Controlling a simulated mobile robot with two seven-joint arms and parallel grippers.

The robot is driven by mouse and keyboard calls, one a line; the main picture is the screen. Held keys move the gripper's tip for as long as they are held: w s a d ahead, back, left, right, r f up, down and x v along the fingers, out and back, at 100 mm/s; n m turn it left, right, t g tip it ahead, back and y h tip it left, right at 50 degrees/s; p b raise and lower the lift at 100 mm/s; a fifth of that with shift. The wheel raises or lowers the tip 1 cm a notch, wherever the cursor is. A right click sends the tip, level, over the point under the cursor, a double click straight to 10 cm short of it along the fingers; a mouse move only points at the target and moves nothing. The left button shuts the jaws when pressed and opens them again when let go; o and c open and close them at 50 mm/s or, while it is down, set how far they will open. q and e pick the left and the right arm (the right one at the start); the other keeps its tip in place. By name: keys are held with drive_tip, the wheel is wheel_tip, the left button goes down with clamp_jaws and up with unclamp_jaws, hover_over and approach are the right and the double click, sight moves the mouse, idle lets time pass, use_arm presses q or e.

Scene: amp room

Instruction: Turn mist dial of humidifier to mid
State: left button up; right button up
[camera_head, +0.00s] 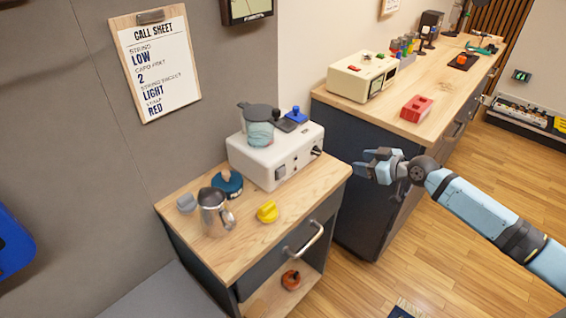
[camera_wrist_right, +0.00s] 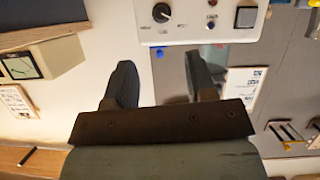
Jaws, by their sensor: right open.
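The humidifier (camera_head: 262,152) is a white box on the small wooden-topped cabinet, with a grey tank part on top. Its dark mist dial (camera_head: 317,151) is at the right end of its front face. In the right wrist view, the dial (camera_wrist_right: 161,13) is a dark knob with a light face at the top of the picture, on the white panel (camera_wrist_right: 190,36). Its exact setting is too small to read. My right gripper (camera_head: 363,163) is open and empty, to the right of the dial and apart from it. My left gripper is not in view.
A metal pot (camera_head: 213,215), a yellow knob-like piece (camera_head: 267,212) and a dark blue round piece (camera_head: 228,184) stand on the cabinet top (camera_head: 243,238). A longer counter (camera_head: 400,115) behind holds a cream device (camera_head: 362,75) and a red block (camera_head: 416,109).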

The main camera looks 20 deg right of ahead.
sight(320, 153)
drive_tip(key=x, duration=1.4)
drive_tip(key=shift+w+a+r, duration=0.3)
drive_tip(key=shift+w, duration=0.1)
drive_tip(key=c, duration=0.9)
